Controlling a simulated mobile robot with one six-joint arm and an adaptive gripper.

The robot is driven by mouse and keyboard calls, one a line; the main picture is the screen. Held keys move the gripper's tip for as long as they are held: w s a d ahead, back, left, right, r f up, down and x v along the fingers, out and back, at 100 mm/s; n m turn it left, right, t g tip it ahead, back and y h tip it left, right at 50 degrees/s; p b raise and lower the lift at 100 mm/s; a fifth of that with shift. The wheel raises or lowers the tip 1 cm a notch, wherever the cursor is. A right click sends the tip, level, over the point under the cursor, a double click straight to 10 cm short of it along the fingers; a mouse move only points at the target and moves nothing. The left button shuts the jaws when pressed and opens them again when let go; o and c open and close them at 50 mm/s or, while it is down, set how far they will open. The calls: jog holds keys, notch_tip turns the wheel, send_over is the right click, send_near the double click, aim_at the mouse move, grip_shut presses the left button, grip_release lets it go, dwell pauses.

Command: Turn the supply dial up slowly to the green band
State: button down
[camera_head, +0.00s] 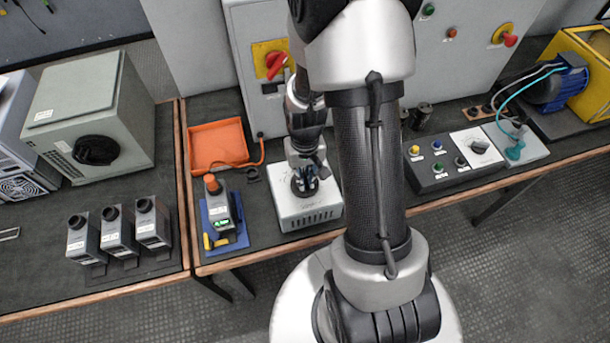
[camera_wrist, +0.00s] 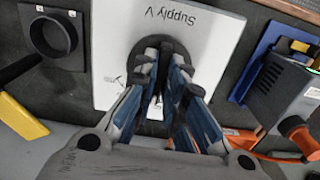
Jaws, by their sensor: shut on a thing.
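The supply box (camera_head: 312,217) is a white box with a slotted front on the bench, left of my arm in the head view. In the wrist view its top (camera_wrist: 205,45) reads "Supply V", upside down. The round black dial (camera_wrist: 148,45) sits on that top. My gripper (camera_wrist: 165,52) points down with its fingers closed on the dial; they hide much of it. In the head view my gripper (camera_head: 305,182) is over the box. I cannot make out the green band or the dial's pointer.
A handheld meter with a lit green display (camera_head: 221,225) stands in a blue tray left of the box. An orange tray (camera_head: 218,146) lies behind. Right of my arm are a button panel (camera_head: 440,178) and a white-faced gauge (camera_head: 478,145).

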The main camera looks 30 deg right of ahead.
jog(key=shift+a+m+p, duration=0.1)
jog(key=shift+m+p, duration=0.25)
jog(key=shift+m, duration=2.45)
jog(key=c, duration=1.7)
grip_release()
jog(key=shift+o, duration=0.2)
notch_tip(320, 180, up, 12)
